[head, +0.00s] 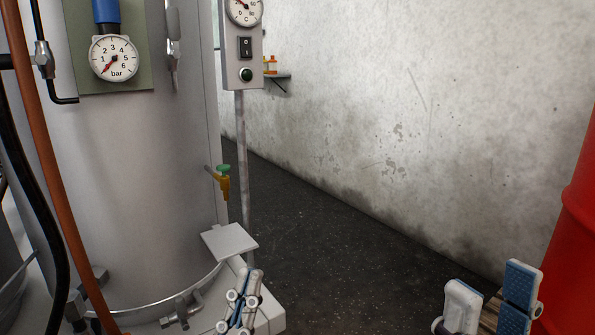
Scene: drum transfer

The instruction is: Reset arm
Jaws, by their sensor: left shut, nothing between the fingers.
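My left gripper (250,275) is low in the head view, left of centre. Its fingers are together with nothing between them, in front of the base of a large grey tank (140,190). My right gripper (491,289) is at the bottom right. Its two fingers stand apart, one showing blue pads, and I see no object held between them. The lower parts of both grippers are cut off by the picture's bottom edge.
A pressure gauge (114,58) is on the tank. A control post (243,150) with a switch stands beside it. A small valve (223,181) with a green handle sticks out of the tank. A red drum (573,230) is at the right edge. Dark floor (330,230) between is clear.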

